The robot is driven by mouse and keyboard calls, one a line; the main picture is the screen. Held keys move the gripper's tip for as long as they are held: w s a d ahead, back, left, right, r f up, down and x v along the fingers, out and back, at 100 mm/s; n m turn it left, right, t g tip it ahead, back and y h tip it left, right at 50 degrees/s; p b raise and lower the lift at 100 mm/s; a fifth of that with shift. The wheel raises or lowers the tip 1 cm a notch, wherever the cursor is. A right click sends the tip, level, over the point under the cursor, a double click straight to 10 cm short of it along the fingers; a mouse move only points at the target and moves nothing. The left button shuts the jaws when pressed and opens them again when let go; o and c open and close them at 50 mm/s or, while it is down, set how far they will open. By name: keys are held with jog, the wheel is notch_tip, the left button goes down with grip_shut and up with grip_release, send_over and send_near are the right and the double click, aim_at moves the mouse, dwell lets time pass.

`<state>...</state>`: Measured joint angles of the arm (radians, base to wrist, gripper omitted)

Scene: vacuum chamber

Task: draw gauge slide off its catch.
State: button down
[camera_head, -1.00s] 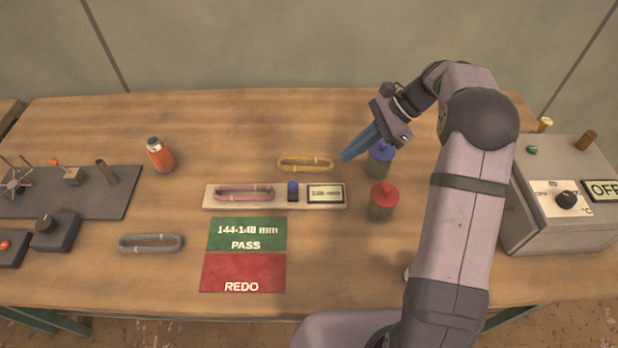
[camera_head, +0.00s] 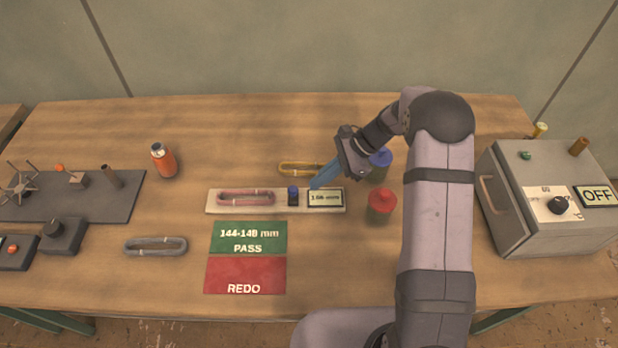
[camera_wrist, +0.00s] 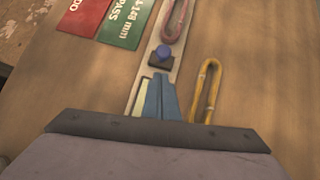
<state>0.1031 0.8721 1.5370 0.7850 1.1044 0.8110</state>
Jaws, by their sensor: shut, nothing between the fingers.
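The gauge (camera_head: 226,209) is a pale flat bar in the middle of the table. A dark slide with a blue knob (camera_head: 293,194) sits on it, between a pink loop (camera_head: 246,198) and a small display (camera_head: 325,198) whose digits are too blurred to read surely. In the wrist view the blue knob (camera_wrist: 163,52) stands just beyond my fingertips. My gripper (camera_head: 314,187) has its blue fingers shut and empty, over the display end of the gauge, right of the knob and apart from it. The catch cannot be made out.
A yellow loop (camera_head: 302,169) lies behind the gauge, partly hidden by my fingers. Blue-lidded (camera_head: 380,163) and red-lidded (camera_head: 381,204) jars stand to the right. A green PASS mat (camera_head: 248,238) and red REDO mat (camera_head: 244,275) lie in front. A grey loop (camera_head: 156,246) lies left.

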jog(key=shift+s+a+f+p, duration=0.15)
jog(key=shift+a+p, duration=0.1)
jog(key=shift+a, duration=0.5)
jog(key=shift+s+a+p, duration=0.1)
jog(key=shift+a+p, duration=0.1)
jog(key=shift+a, duration=0.5)
